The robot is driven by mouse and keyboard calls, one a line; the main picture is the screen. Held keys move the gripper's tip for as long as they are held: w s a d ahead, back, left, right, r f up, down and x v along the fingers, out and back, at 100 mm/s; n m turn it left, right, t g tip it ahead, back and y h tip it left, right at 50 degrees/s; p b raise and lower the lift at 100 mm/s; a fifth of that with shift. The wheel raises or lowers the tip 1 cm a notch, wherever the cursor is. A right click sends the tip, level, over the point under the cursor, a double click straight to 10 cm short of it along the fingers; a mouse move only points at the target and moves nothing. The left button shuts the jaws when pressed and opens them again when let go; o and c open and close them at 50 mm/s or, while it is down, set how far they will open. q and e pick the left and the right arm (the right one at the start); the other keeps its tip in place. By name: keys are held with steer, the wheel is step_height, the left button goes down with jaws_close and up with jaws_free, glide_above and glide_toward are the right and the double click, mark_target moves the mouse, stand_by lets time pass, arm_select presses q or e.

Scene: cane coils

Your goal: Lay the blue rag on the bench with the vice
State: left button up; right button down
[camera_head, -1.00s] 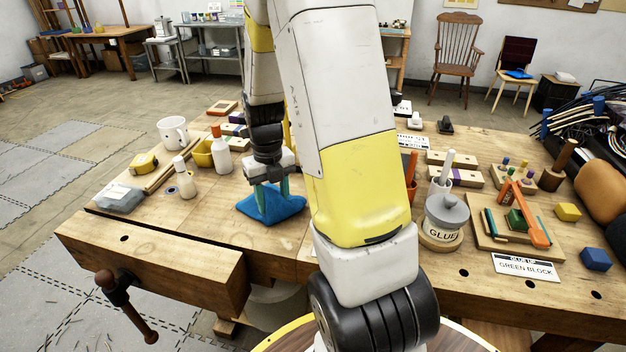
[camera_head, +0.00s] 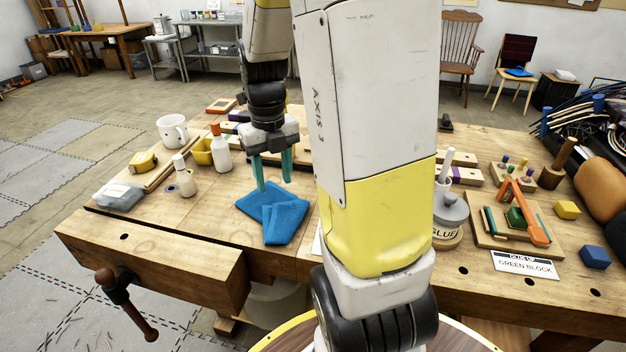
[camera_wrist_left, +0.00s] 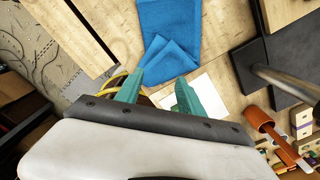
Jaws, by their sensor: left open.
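The blue rag (camera_head: 272,212) lies folded and flat on the wooden bench (camera_head: 140,232), behind the vice (camera_head: 125,290) at its front left. My left gripper (camera_head: 273,172) is open just above the rag's back edge, its two teal fingers pointing down and apart. In the left wrist view the rag (camera_wrist_left: 168,28) lies beyond the open fingertips (camera_wrist_left: 165,82), with nothing between them. My right gripper does not show. My own arm hides the middle of the bench.
On the right are a glue pot (camera_head: 449,220), an orange clamp (camera_head: 526,212) and a blue block (camera_head: 596,257). The front left bench top is clear.

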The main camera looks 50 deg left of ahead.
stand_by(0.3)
arm_select(q)
steer(key=w+d+r+n+t, duration=0.2)
steer(key=w+d+r+n, duration=0.15)
steer(key=w+d, duration=0.35)
steer(key=w+d+r+n+t, duration=0.1)
steer(key=w+d+r+n, duration=0.2)
steer(key=w+d+n, duration=0.35)
steer(key=w+d+r+n+t+h, duration=0.1)
steer(key=d+r+n, duration=0.2)
steer(key=d, duration=0.8)
steer(key=w+d+r+n+t+h, duration=0.1)
steer(key=d+r+n+t, duration=0.1)
steer(key=d+n, duration=0.4)
steer(key=d+r, duration=0.1)
steer(key=d, duration=0.4)
steer(key=shift+n, duration=0.3)
